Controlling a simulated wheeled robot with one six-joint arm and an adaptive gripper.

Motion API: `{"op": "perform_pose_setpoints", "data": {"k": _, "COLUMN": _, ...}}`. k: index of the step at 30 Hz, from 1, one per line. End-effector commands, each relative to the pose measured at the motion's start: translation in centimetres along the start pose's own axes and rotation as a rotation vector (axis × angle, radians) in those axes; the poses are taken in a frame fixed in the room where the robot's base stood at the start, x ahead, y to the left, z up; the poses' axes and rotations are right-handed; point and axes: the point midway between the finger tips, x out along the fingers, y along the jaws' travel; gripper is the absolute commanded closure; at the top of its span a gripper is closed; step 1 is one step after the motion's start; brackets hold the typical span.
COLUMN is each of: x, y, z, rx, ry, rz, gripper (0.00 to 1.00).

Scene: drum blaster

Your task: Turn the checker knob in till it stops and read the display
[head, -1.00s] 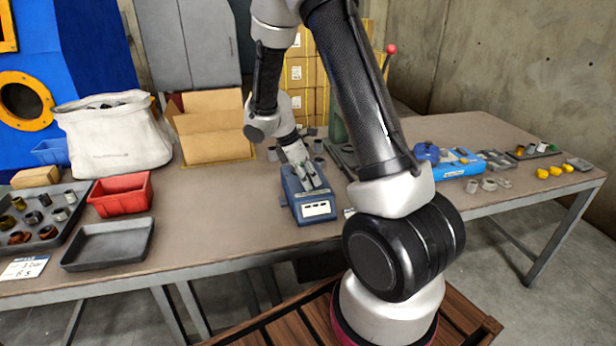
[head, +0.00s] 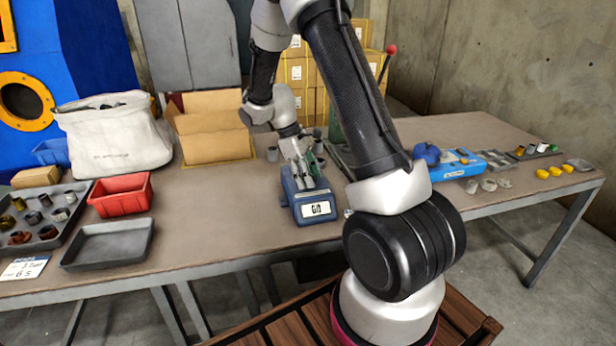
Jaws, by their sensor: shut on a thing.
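The checker (head: 288,200) is a blue box on the table with a pale display (head: 316,208) on its front. The display shows dark marks, too small to read surely. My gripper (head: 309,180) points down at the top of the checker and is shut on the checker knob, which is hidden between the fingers. A green part shows on the right side of my gripper.
A red bin (head: 121,193), an empty grey tray (head: 108,246) and a tray of several round parts (head: 70,221) are on the left. A cardboard box (head: 213,148) stands behind. A blue case (head: 452,170) and yellow parts (head: 555,172) are on the right. The table front is clear.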

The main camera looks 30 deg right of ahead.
Motion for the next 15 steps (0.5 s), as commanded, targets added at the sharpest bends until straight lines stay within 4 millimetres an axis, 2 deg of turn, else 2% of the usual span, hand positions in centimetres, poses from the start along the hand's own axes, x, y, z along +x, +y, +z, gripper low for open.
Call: {"op": "perform_pose_setpoints", "data": {"k": 15, "x": -0.07, "y": 0.10, "z": -0.05, "rx": 0.077, "ry": 0.002, "rz": -0.030, "gripper": 0.84}}
